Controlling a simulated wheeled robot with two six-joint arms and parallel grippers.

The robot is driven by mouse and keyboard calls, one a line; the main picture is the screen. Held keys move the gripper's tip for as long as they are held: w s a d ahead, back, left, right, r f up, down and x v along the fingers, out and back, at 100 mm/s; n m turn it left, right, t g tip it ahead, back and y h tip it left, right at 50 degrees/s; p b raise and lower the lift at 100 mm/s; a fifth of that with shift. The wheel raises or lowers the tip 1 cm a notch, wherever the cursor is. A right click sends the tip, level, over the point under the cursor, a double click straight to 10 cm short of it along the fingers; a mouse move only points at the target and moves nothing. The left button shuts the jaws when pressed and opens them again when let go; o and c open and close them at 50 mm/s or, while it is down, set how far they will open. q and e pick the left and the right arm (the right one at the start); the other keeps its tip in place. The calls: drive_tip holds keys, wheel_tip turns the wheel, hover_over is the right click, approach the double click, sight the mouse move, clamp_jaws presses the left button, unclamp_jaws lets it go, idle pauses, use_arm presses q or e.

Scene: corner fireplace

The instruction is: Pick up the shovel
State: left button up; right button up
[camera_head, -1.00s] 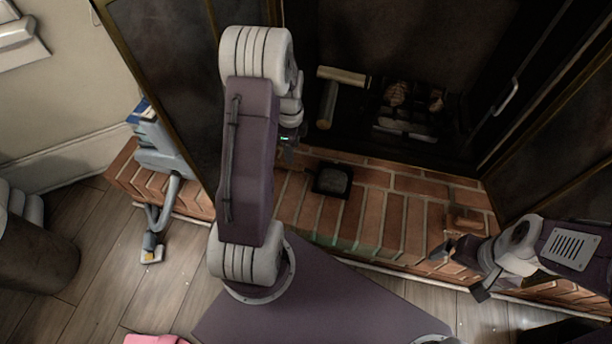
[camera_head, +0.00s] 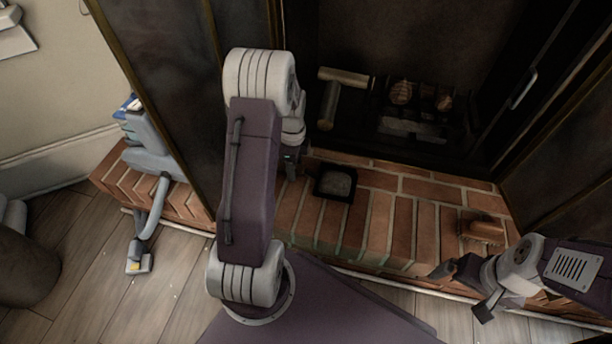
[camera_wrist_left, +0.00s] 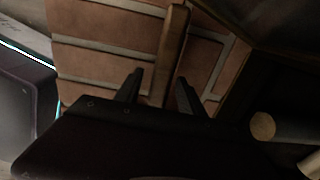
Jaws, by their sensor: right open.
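The shovel's black pan (camera_head: 335,184) lies on the brick hearth near the firebox opening, just right of my left arm. Its handle is hidden behind that arm in the head view. In the left wrist view a brown, handle-like bar (camera_wrist_left: 172,45), likely the shovel's, runs down toward the gap between my left fingers. My left gripper (camera_wrist_left: 158,90) is open; I cannot tell whether the bar is between its jaws in depth. In the head view it is mostly hidden behind my arm. My right gripper (camera_head: 465,290) is open and empty above the hearth's front edge, far right of the shovel.
A brush (camera_head: 486,231) lies on the hearth at right. Logs (camera_head: 328,104) sit in the firebox, and one log end (camera_wrist_left: 262,126) is close by in the left wrist view. Dark door panels flank the opening. A grey-blue vacuum-like device (camera_head: 150,150) stands at left.

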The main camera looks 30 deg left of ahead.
use_arm(q)
clamp_jaws()
drive_tip(key=r+p, duration=0.5)
drive_tip(key=shift+w+d+r, duration=0.2)
drive_tip(key=shift+d+r, duration=0.05)
drive_tip(key=shift+d, duration=0.15)
drive_tip(key=w+d+r+p, duration=0.4)
drive_tip(key=d+p, duration=0.3)
drive_tip(key=d, duration=0.2)
drive_tip(key=shift+w+d+r, duration=0.35)
drive_tip(key=shift+d+r, duration=0.05)
drive_tip(key=shift+r, duration=0.45)
